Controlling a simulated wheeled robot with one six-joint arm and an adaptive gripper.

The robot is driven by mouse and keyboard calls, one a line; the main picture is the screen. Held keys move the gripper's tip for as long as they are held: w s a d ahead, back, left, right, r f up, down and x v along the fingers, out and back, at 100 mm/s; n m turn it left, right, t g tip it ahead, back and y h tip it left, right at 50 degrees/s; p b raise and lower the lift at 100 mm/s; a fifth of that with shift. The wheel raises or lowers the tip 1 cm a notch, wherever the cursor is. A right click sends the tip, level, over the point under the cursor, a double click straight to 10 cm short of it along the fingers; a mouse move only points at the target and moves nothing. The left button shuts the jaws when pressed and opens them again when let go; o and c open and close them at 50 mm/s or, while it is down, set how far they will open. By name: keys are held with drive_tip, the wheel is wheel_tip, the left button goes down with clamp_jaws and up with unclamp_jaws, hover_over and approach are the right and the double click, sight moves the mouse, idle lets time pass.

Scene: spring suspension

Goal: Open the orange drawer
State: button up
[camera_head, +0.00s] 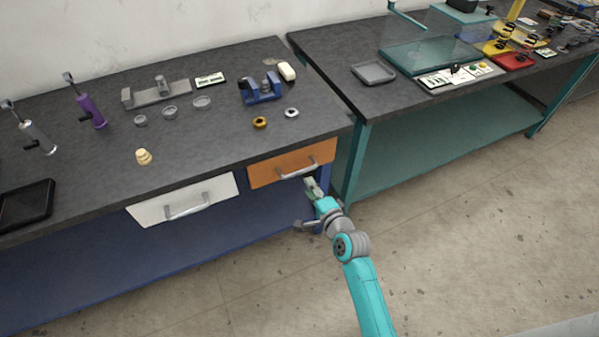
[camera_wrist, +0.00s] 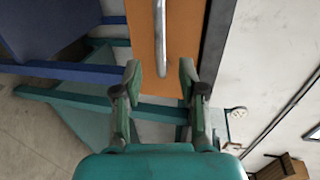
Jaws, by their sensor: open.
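The orange drawer (camera_head: 274,170) is under the right end of the dark workbench and looks shut. Its silver bar handle (camera_head: 298,171) runs across the front. In the wrist view the orange front (camera_wrist: 184,58) fills the upper middle, and the handle (camera_wrist: 160,40) runs down between the fingertips' line. My gripper (camera_head: 311,186) is just below and in front of the drawer's right part. In the wrist view my gripper (camera_wrist: 160,72) is open, with a finger on each side of the handle's lower end. I cannot tell whether either finger touches it.
A white drawer (camera_head: 183,200) with a silver handle sits left of the orange one. A teal bench (camera_head: 355,165) stands close on the right. The workbench top (camera_head: 215,140) holds small rings, a blue fixture (camera_head: 262,92) and other parts. The floor in front is clear.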

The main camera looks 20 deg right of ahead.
sight(300, 171)
drive_tip(key=x, duration=0.9)
clamp_jaws()
